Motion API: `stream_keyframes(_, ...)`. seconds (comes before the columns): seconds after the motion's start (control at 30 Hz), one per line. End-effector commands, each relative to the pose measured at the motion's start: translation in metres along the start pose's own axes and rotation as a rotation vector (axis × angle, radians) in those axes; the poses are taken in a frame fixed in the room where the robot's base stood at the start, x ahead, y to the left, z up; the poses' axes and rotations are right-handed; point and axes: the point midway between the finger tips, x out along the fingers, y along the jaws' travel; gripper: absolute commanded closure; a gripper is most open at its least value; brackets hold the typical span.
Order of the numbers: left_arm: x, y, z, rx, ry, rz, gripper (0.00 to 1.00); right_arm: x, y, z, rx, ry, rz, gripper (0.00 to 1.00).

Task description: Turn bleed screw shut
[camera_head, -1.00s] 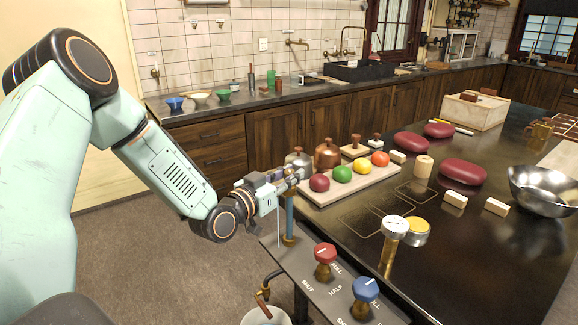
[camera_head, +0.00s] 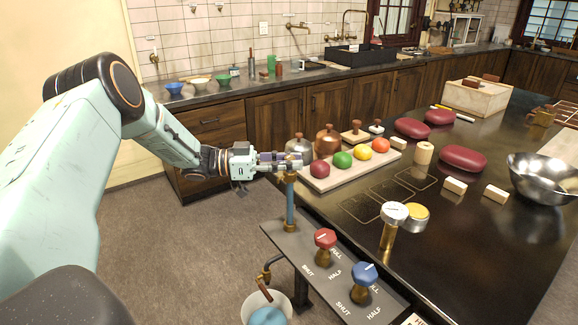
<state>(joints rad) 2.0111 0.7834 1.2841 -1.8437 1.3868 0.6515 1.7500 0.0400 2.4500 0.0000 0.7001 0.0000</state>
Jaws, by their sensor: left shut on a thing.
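A blue upright pipe (camera_head: 290,205) with brass fittings rises from the far left corner of the dark valve panel (camera_head: 318,282). My left gripper (camera_head: 287,161) reaches in level from the left and is shut at the top of this pipe, on what appears to be the bleed screw. The fingers hide the screw, so its turn angle cannot be told. A red knob (camera_head: 325,238) and a blue knob (camera_head: 364,275) stand on the panel, with SHUT, HALF and FULL marks beside them. My right gripper is not in view.
A white bucket (camera_head: 284,301) with something blue in it stands under a bent spout (camera_head: 264,283). Behind the gripper are a board (camera_head: 350,170) with coloured balls and metal pots. A white-topped brass post (camera_head: 391,232) stands on the dark table.

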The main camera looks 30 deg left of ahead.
Motion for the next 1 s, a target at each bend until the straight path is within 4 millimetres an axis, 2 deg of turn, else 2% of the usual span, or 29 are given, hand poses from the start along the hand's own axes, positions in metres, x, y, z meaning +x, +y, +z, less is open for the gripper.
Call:
stream_keyframes(0.03, 0.001, -0.001, 0.004, 0.004, -0.003, 0.034, 1.0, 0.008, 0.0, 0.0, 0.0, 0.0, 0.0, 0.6)
stream_keyframes(0.33, 0.001, 0.0, 0.003, 0.001, 0.0, 0.18, 1.0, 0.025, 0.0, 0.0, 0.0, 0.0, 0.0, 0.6)
stream_keyframes(1.0, 0.001, 0.001, 0.0, -0.001, 0.003, 0.243, 1.0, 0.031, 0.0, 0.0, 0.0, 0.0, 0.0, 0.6)
